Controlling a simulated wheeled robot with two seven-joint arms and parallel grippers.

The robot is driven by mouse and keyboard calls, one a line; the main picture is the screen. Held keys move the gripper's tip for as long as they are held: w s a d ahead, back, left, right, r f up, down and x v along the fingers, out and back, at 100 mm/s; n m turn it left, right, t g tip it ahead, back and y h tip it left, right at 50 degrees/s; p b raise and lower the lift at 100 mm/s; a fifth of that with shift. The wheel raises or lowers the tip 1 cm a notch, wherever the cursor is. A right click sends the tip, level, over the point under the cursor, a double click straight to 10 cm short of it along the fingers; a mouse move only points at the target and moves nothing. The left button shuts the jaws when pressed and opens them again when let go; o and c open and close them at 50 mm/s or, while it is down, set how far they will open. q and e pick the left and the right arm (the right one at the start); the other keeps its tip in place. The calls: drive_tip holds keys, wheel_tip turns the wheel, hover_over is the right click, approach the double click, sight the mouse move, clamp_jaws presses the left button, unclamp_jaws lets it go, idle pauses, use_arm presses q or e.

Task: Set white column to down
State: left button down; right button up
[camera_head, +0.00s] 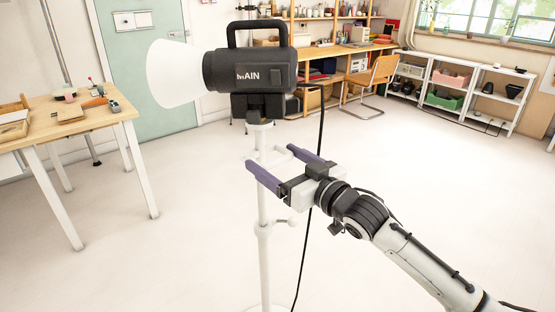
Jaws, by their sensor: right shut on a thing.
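The white column (264,262) is an upright stand pole in the middle of the head view, with a black studio lamp (252,72) on top. The lamp has a white cone pointing left. My right gripper (268,156) comes in from the lower right, with its two purple fingers on either side of the column's upper part, below the lamp. It is shut on the column around a white collar-like part; the exact contact is partly hidden by the near finger. My left gripper is out of view.
A wooden table (45,120) with small tools stands at the left. A desk (325,52) with a chair (370,82) is at the back, and low white shelves (469,68) stand at the back right. A black cable hangs beside the column. The floor around is mostly clear.

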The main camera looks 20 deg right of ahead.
wheel_tip(320, 180, down, 12)
drive_tip(key=b, duration=0.4)
drive_tip(key=shift+d, duration=0.1)
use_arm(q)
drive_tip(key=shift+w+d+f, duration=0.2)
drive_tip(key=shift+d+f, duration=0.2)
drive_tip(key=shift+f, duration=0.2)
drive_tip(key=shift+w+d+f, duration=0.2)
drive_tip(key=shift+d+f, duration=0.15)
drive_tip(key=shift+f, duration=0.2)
use_arm(e)
drive_tip(key=shift+s+f, duration=0.1)
drive_tip(key=shift+f, duration=0.2)
drive_tip(key=o, duration=1.2)
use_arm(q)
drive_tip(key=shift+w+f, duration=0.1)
use_arm(e)
drive_tip(key=shift+r, duration=0.2)
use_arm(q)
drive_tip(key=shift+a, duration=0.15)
use_arm(e)
drive_tip(key=v, duration=1)
drive_tip(key=shift+s, duration=0.1)
